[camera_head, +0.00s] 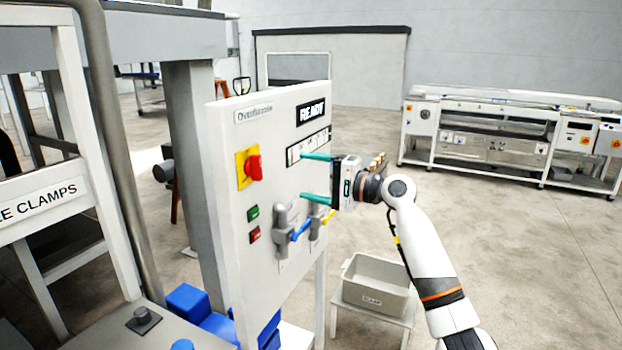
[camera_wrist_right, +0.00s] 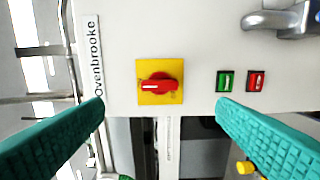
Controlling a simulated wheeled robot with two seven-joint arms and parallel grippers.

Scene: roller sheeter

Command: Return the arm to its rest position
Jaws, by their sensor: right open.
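My right gripper (camera_head: 303,176) is in front of the white control panel (camera_head: 232,215), its two teal fingers spread wide and pointing left at it. In the right wrist view the fingers (camera_wrist_right: 160,104) stand apart with nothing held between them. Between and beyond them is a red rotary knob (camera_wrist_right: 158,87) on a yellow plate, its handle lying level in that view. In the head view the knob (camera_head: 252,167) is left of the fingertips, with a gap between. My right arm (camera_head: 425,245) reaches up from the lower right. My left gripper is not in view.
Green (camera_head: 253,213) and red (camera_head: 255,235) buttons sit below the knob. Grey lever handles (camera_head: 283,220) with blue and yellow parts jut out under my gripper. A grey bin (camera_head: 376,283) stands on a low stand below. Open floor lies to the right, before a long machine (camera_head: 480,140).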

